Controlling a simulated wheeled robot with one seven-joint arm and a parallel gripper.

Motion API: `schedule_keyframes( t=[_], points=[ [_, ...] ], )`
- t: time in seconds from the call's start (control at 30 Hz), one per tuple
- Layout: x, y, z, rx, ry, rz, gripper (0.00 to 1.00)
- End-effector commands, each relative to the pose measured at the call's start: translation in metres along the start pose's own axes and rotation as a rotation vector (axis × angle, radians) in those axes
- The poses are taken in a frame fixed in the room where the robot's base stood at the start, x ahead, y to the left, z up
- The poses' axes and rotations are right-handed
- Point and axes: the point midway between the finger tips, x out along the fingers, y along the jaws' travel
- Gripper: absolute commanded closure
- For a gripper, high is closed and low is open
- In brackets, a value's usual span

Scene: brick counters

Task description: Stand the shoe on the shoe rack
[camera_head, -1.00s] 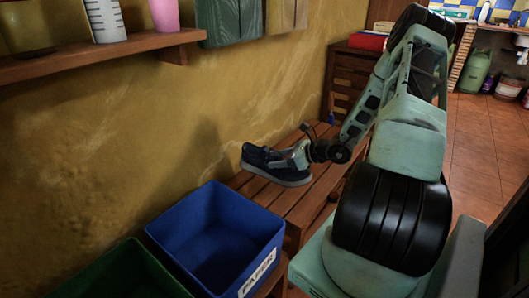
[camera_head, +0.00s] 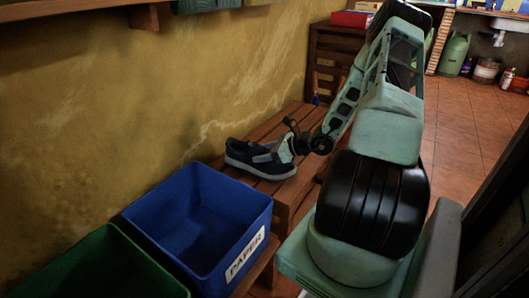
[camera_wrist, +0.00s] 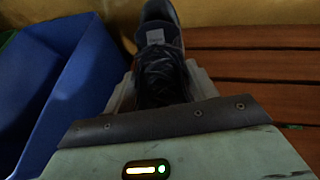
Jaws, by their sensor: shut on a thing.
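My gripper (camera_head: 277,152) is shut on the shoe from the right.
A blue bin labelled PAPER (camera_head: 235,225) stands just in front of the rack, close to the shoe, with a green bin (camera_head: 105,270) beside it. The yellow wall (camera_head: 140,120) runs behind. A dark wooden unit (camera_head: 330,60) stands at the back. The slats beyond the shoe look clear.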

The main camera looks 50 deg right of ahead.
Motion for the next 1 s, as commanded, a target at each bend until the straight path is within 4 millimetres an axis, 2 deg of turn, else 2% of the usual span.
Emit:
schedule_keyframes(
  t=[0.97, 1.0],
  points=[
    [0.005, 0.0, -0.01, 0.0, -0.001, 0.0, 0.72],
    [0.005, 0.0, -0.009, 0.0, -0.001, 0.0, 0.35]
  ],
)
